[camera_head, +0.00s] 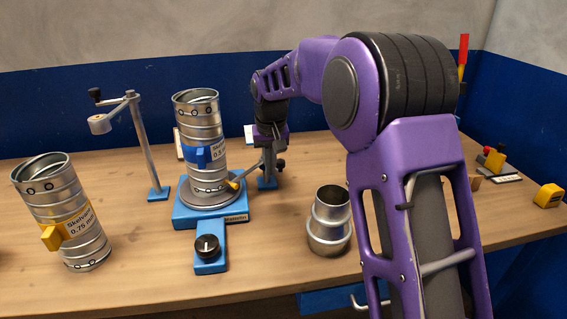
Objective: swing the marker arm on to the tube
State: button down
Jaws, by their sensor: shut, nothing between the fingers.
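A spiral metal tube (204,131) with a blue clip and a label stands upright on a round turntable on a blue base (183,214). The marker arm (248,171) is a thin rod to the right of the tube, running from a small post with a blue foot (267,184). Its yellow tip (233,185) is at the tube's lower right side; I cannot tell if it touches. My gripper (270,151) is shut and points down by the top of that post, right of the tube. Its fingertips are small and dark here, and contact with the marker arm is unclear.
A second tube (62,213) with a yellow clip stands at left. A tall crank stand (142,146) rises behind, between the tubes. A black knob (207,246) sits on the base's front. A short metal fitting (330,222) stands right of the base. My arm hides part of the right side.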

notch_tip(320, 180, up, 6)
jog(key=p, duration=0.2)
dwell(0.4)
